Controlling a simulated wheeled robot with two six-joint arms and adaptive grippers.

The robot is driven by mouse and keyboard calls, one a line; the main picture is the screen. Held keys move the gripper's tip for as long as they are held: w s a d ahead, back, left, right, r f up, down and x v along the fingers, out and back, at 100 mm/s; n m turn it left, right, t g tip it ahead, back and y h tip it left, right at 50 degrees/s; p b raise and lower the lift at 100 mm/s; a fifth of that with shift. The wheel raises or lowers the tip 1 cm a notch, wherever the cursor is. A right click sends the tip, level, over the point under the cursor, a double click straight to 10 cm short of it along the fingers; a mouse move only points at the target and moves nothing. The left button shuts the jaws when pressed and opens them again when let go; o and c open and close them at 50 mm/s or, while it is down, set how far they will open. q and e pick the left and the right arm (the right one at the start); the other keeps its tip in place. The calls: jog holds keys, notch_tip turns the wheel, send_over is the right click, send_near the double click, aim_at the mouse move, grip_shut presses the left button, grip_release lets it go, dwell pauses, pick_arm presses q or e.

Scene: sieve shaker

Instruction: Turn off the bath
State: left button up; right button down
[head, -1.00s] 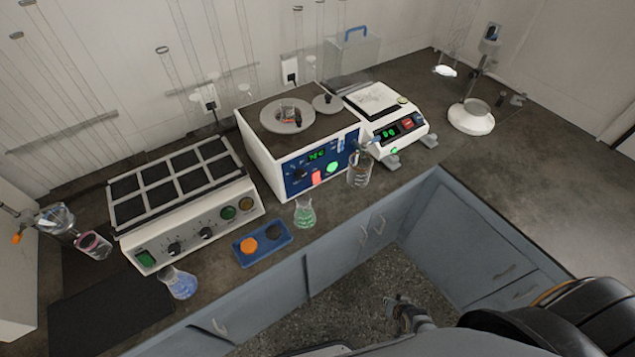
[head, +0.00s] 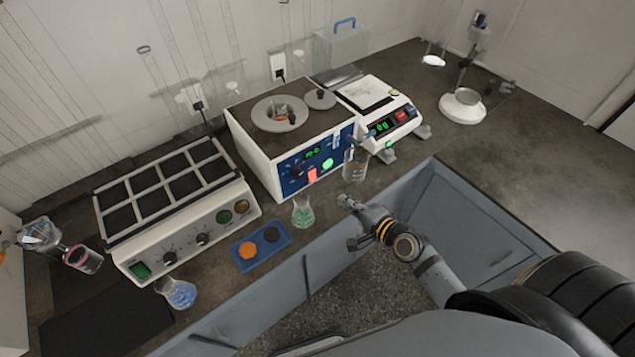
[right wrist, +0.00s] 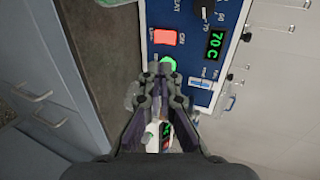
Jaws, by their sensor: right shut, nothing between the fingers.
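The bath (head: 262,148) is a white box with a dark top, a round opening and a blue front panel. On its panel are a lit green display (head: 312,153), a red switch (head: 312,174) and a round green button (head: 327,163). In the right wrist view the display (right wrist: 214,45) reads 70 C, with the red switch (right wrist: 165,37) and the green button (right wrist: 168,65) beside it. My right gripper (head: 346,201) is shut and empty, in front of the counter edge and apart from the panel. In the wrist view its fingertips (right wrist: 160,72) overlap the green button's lower part. My left gripper is out of view.
A glass beaker (head: 355,167) stands right of the panel and a flask with green liquid (head: 302,212) stands in front of it. A balance (head: 398,133) is at the right.

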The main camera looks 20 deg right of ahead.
aim_at(312, 179)
jog(key=x, duration=1.4)
jog(key=shift+f+b, duration=0.25)
jog(key=shift+b, duration=0.2)
jog(key=b, duration=0.2)
jog(key=f+b, duration=0.1)
jog(key=shift+w+t+b, duration=0.25)
jog(key=shift+t+b, duration=0.1)
jog(key=shift+t, duration=0.05)
jog(key=shift+r+p, duration=0.6)
jog(key=shift+p, duration=0.05)
